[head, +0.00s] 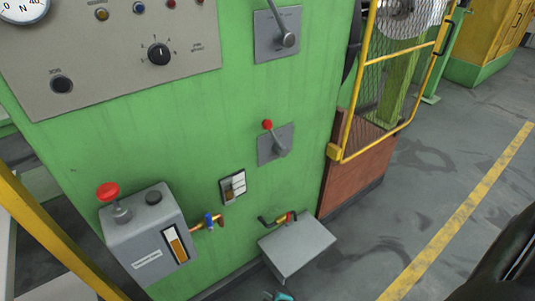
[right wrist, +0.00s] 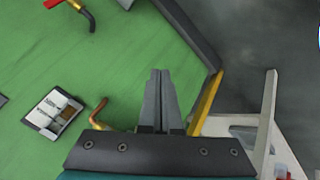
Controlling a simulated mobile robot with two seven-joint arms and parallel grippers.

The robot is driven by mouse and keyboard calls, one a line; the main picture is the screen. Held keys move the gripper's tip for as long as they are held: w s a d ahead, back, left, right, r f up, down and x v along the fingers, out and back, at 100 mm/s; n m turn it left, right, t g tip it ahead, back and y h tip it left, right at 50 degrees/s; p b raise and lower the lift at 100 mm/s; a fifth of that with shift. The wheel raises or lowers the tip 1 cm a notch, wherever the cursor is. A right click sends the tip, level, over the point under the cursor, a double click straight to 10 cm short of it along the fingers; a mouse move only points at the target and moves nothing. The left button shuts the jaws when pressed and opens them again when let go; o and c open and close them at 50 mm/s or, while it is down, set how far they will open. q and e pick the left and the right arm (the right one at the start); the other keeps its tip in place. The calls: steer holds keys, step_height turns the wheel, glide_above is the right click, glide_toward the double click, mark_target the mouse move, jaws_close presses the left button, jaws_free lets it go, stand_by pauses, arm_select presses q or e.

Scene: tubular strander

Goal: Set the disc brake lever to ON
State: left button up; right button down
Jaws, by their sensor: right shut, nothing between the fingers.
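Two levers sit on grey plates on the green cabinet in the head view; I cannot read which is the disc brake lever. The lower lever (head: 274,137) has a red knob and tilts up and to the left from its hub. The upper lever (head: 286,34) is grey; its handle runs up and left out of the picture. My right gripper (right wrist: 158,100) is shut and empty in the right wrist view, in front of the cabinet's lower part. In the head view, only a small teal piece shows at the bottom edge, apart from both levers. My left gripper is out of view.
A grey box (head: 147,240) with a red mushroom button stands at left. A pipe with a blue valve (head: 209,221), a grey floor box (head: 297,247) and a black-handled valve (head: 281,218) are low down.

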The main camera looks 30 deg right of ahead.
steer(key=w+d+r+n+t+h+b, duration=0.1)
steer(key=w+r+n+t+b, duration=0.15)
steer(key=w, duration=0.35)
steer(key=w+d+r+n+t+b, duration=0.1)
steer(key=w+r+b, duration=0.15)
steer(key=w, duration=0.25)
arm_select(q)
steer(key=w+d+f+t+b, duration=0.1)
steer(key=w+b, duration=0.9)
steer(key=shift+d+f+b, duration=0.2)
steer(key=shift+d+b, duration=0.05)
steer(key=shift+b, duration=0.05)
arm_select(e)
steer(key=w+d+r+n+t+h, duration=0.1)
steer(key=w+d+r+n+t, duration=0.1)
steer(key=r, duration=0.5)
steer(key=w+d+r+n+t+h, duration=0.2)
steer(key=w+d+r+t, duration=0.1)
steer(key=r, duration=0.4)
steer(key=w+d+r+n+t+h, duration=0.2)
steer(key=w+d+r, duration=0.1)
steer(key=r, duration=0.4)
steer(key=shift+w+d+r+n, duration=0.35)
steer(key=shift+d, duration=0.2)
steer(key=shift+t, duration=0.25)
